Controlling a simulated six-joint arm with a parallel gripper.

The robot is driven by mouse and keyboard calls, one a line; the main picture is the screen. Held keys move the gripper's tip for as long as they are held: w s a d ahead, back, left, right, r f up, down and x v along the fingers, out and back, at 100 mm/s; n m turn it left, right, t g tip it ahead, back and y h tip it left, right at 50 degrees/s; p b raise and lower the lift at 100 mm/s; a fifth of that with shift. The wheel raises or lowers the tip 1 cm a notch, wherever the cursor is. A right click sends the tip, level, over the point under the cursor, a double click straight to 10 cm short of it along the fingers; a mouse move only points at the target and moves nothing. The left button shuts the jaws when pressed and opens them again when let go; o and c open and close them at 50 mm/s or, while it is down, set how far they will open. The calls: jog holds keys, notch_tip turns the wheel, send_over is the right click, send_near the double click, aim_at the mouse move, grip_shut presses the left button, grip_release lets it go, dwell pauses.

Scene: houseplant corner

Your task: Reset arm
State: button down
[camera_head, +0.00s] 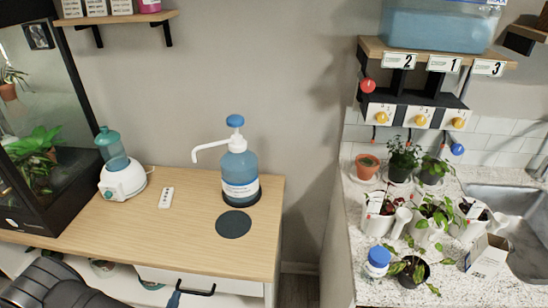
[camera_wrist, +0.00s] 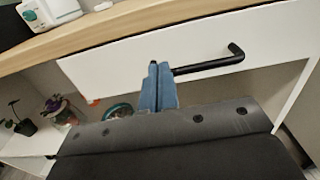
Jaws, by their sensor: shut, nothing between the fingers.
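My gripper (camera_wrist: 158,68) has two blue fingers pressed together with nothing between them. In the wrist view they are in front of the white drawer front (camera_wrist: 115,75), beside the left end of the black drawer handle (camera_wrist: 210,67). Whether they touch the handle I cannot tell. In the head view only the blue tip of my gripper (camera_head: 174,299) shows at the bottom edge, left of the handle (camera_head: 198,291). The drawer front looks flush under the wooden tabletop (camera_head: 130,225).
On the tabletop stand a blue pump bottle (camera_head: 240,175), a dark round pad (camera_head: 233,224), a white remote (camera_head: 166,197) and a white humidifier (camera_head: 122,180). A glass terrarium (camera_head: 45,150) is at left. Potted plants (camera_head: 410,270) crowd the right counter (camera_head: 380,293). Open shelf space lies below the drawer.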

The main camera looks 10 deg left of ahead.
aim_at(183, 277)
jog(key=shift+w, duration=2.25)
jog(key=s, duration=1.3)
jog(key=shift+s, duration=0.25)
jog(key=shift+w, duration=0.1)
jog(key=shift+w, duration=6.65)
